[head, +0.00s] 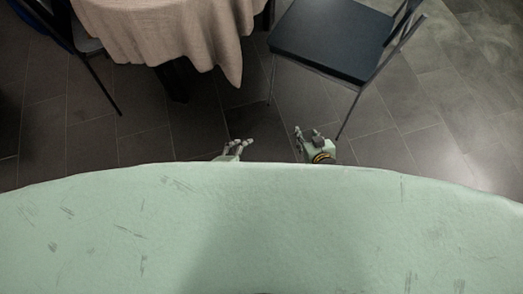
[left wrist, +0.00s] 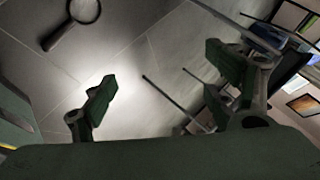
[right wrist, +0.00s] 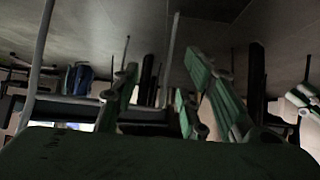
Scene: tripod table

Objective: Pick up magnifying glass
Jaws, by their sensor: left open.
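A magnifying glass with a dark round rim and dark handle (left wrist: 56,36) lies on the grey tiled floor at the top left of the left wrist view. I cannot make it out in the head view. My left gripper (head: 237,148) is open, and in its wrist view the two fingers (left wrist: 160,82) are wide apart with nothing between them. The magnifying glass is apart from it, beyond the left finger. My right gripper (head: 308,137) is to the right of the left one; its fingers (right wrist: 165,85) are apart and hold nothing.
A table with a beige cloth (head: 170,35) stands at the top of the head view. A dark folding chair (head: 330,40) stands right of it, and another chair (head: 88,42) at the left. Bare tiled floor (head: 440,110) lies at the right. Chair legs show in the right wrist view.

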